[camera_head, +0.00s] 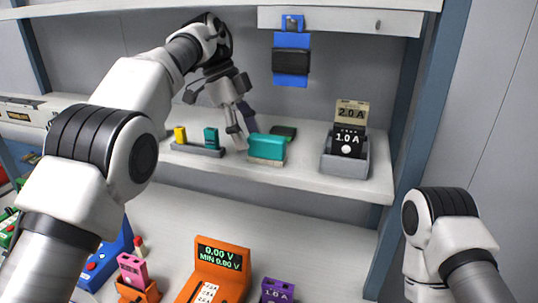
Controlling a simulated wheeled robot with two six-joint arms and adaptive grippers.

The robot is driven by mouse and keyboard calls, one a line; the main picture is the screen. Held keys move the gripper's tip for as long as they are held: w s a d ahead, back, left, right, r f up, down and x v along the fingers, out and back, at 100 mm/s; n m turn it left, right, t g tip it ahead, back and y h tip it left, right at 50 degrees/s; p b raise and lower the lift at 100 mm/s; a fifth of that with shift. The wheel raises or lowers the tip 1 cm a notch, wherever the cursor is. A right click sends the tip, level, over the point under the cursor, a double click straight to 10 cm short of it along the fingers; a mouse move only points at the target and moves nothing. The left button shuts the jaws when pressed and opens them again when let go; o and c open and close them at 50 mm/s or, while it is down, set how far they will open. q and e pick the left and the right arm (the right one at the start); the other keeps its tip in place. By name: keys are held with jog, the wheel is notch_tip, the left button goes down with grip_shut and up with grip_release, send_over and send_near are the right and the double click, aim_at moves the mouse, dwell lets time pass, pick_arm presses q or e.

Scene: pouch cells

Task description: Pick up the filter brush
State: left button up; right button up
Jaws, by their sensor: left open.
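No object is plainly recognisable as a filter brush. A teal block (267,146) with a paler lower part lies on the upper shelf (330,187) and may be it; I cannot tell for sure. A dark green piece (284,131) lies just behind it. My left gripper (242,128) is open, pointing down over the shelf just left of the teal block. Its fingers look empty; whether one touches the block cannot be told. My right arm shows at the lower right, with its gripper out of view.
A grey rack (197,150) with yellow and teal pieces stands left of the gripper. A grey holder (345,163) marked 1.0 A stands right. A blue holder (291,80) with a black band hangs above. Below are an orange meter (222,254) and a purple cell (278,290).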

aim_at(266, 136)
pick_arm(q)
jog(key=d, duration=0.2)
jog(key=s+d+b, duration=0.1)
jog(key=d, duration=0.1)
jog(key=shift+s, duration=0.2)
jog(key=shift+s+d+f+b, duration=0.25)
jog(key=shift+f+b, duration=0.3)
jog(key=shift+d+r, duration=0.1)
jog(key=shift+w, duration=0.35)
jog(key=c, duration=0.4)
jog(key=shift+a, duration=0.25)
jog(key=c, duration=0.5)
jog(key=shift+s+d, duration=0.1)
jog(key=shift+s, duration=0.1)
grip_shut()
